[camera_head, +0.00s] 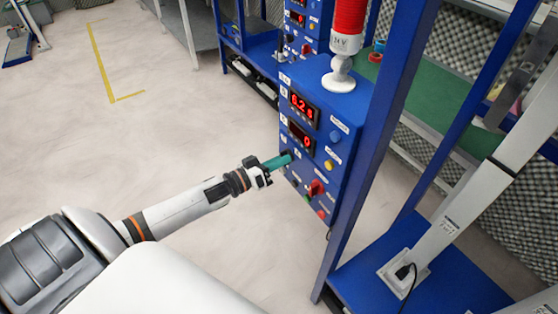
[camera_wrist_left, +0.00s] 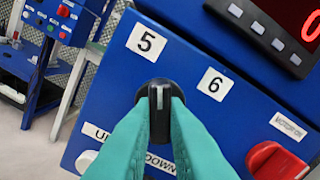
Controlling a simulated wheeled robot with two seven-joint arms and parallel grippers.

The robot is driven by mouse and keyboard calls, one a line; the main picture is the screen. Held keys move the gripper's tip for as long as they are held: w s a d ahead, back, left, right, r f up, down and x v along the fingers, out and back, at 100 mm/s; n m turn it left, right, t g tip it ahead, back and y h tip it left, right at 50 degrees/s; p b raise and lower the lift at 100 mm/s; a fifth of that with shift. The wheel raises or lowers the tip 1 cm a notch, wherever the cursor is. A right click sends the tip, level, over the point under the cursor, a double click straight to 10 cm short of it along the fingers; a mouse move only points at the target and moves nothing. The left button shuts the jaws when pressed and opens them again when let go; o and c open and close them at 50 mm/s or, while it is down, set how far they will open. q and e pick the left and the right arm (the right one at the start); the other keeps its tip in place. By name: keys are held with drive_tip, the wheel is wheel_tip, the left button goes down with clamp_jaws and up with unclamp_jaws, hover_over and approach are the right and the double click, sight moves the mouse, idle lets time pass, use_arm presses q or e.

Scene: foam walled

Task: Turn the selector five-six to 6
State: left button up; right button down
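The selector five-six is a black knob (camera_wrist_left: 160,92) with a white line, on the blue panel (camera_wrist_left: 105,100) in the left wrist view. Its line points up in the picture, toward the label 5 (camera_wrist_left: 146,42); the label 6 (camera_wrist_left: 215,84) is to the right. My left gripper (camera_wrist_left: 160,108) has its teal fingers on either side of the knob, closed on it; they hide its lower part. In the head view, my left gripper (camera_head: 288,159) reaches the left edge of the blue control box (camera_head: 345,120) and covers the knob. My right gripper is not in view.
A red switch (camera_wrist_left: 275,162) sits right of the knob, with UP and DOWN buttons below. The box has red displays (camera_head: 301,106) and a red-and-white signal lamp (camera_head: 346,40) on top. A blue post (camera_head: 375,140) stands to its right.

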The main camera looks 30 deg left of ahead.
use_arm(q)
clamp_jaws()
drive_tip(key=shift+m, duration=0.3)
drive_tip(key=m+p, duration=0.1)
drive_tip(key=m, duration=1)
drive_tip(key=shift+a, duration=0.1)
drive_tip(key=shift+m, duration=0.3)
drive_tip(key=o, duration=0.6)
unclamp_jaws()
drive_tip(key=shift+o, duration=0.2)
